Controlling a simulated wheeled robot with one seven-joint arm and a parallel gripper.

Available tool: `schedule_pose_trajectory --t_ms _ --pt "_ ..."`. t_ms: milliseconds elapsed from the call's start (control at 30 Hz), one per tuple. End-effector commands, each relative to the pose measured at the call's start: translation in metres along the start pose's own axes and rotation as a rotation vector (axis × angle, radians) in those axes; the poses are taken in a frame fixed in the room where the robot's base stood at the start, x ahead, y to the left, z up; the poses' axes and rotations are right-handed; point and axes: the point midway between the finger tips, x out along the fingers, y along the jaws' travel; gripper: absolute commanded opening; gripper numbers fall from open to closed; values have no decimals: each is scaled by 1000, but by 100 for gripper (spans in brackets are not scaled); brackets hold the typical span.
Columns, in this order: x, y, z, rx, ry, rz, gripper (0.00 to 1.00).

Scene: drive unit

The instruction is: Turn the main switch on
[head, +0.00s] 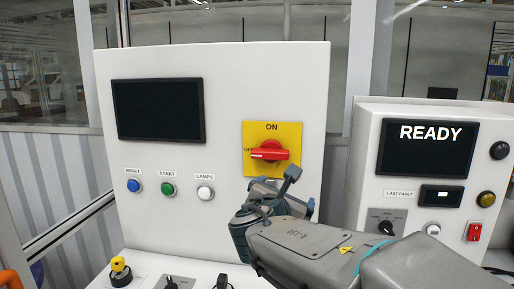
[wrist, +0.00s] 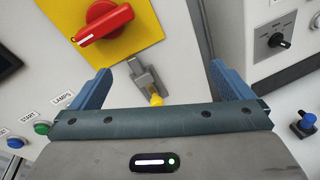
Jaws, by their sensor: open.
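The main switch is a red rotary handle (head: 269,151) on a yellow plate (head: 287,131) on the white panel. The handle lies horizontal, its white mark at the left by the OFF label; ON is printed above. In the wrist view the red handle (wrist: 104,24) shows at upper left, tilted by the camera's angle. My gripper (head: 300,190) is below and right of the handle in the head view, open and apart from it. In the wrist view its two blue fingers (wrist: 161,82) are spread with nothing gripped.
A grey fitting with a yellow end (wrist: 148,82) shows between the fingers, below the plate. A dark screen (head: 158,110), blue (head: 134,185), green (head: 168,189) and white (head: 205,193) buttons are at left. A right-hand box's screen (head: 428,146) reads READY.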

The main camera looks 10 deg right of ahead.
Motion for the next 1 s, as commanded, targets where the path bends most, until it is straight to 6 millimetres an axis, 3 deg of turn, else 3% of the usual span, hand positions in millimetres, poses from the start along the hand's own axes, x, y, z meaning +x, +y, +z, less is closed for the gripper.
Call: schedule_pose_trajectory --t_ms 100,200,467,1000 --pt "-2 34 17 -172 -61 95 100" --pt "-3 52 24 -268 -100 144 100" --pt "5 66 29 -337 -129 177 100" --pt "93 84 38 -335 -127 175 100"
